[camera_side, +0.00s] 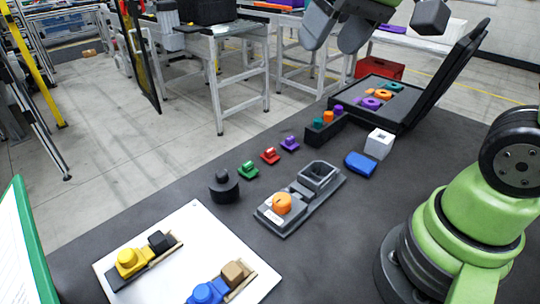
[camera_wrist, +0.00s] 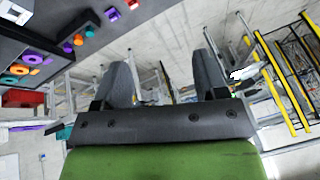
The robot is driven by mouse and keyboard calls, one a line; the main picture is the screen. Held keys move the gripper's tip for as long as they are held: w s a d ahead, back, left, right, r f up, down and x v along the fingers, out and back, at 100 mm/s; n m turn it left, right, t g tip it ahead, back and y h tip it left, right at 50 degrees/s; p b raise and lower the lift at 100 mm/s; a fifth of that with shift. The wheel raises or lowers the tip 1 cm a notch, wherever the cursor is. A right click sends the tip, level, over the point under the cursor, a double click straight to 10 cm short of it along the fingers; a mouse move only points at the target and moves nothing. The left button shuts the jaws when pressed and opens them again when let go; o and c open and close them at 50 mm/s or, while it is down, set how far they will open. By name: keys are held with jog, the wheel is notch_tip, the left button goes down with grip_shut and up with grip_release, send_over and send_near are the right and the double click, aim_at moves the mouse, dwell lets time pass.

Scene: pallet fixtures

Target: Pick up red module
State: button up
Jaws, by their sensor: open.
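The red module (camera_side: 270,155) is a small red block with a raised top. It sits on the dark table between a green module (camera_side: 248,169) and a purple module (camera_side: 290,144). In the side view my gripper is high at the top edge, partly cut off, well above and away from the red module.
A black holder (camera_side: 325,132) with coloured pieces, a white block (camera_side: 379,143) and a blue block (camera_side: 360,163) stand to the right. A grey fixture (camera_side: 300,205) with an orange knob, a black round part (camera_side: 224,187) and a white board (camera_side: 190,235) lie nearer. An open black case (camera_side: 385,112) is behind.

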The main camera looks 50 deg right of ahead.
jog(key=w+d+f+n+g, duration=0.1)
jog(key=w+d+f+g, duration=0.1)
jog(key=w+f, duration=0.5)
jog(key=n+g+h, duration=0.1)
jog(key=n+g, duration=0.1)
jog(key=g, duration=0.1)
send_over(270, 150)
jog(key=f, duration=1.8)
jog(key=shift+s+a+f, duration=0.1)
jog(key=shift+s+a, duration=0.15)
jog(key=shift+s, duration=0.1)
jog(key=shift+w+d+f, duration=0.1)
jog(key=shift+w+f, duration=0.05)
jog(key=shift+f, duration=0.9)
jog(key=shift+w+d+f, duration=0.1)
jog(key=shift+f, duration=0.95)
jog(key=shift+w+d+f, duration=0.1)
jog(key=shift+w+f, duration=0.05)
jog(key=shift+f, duration=0.9)
jog(key=shift+c, duration=0.2)
jog(key=c, duration=1)
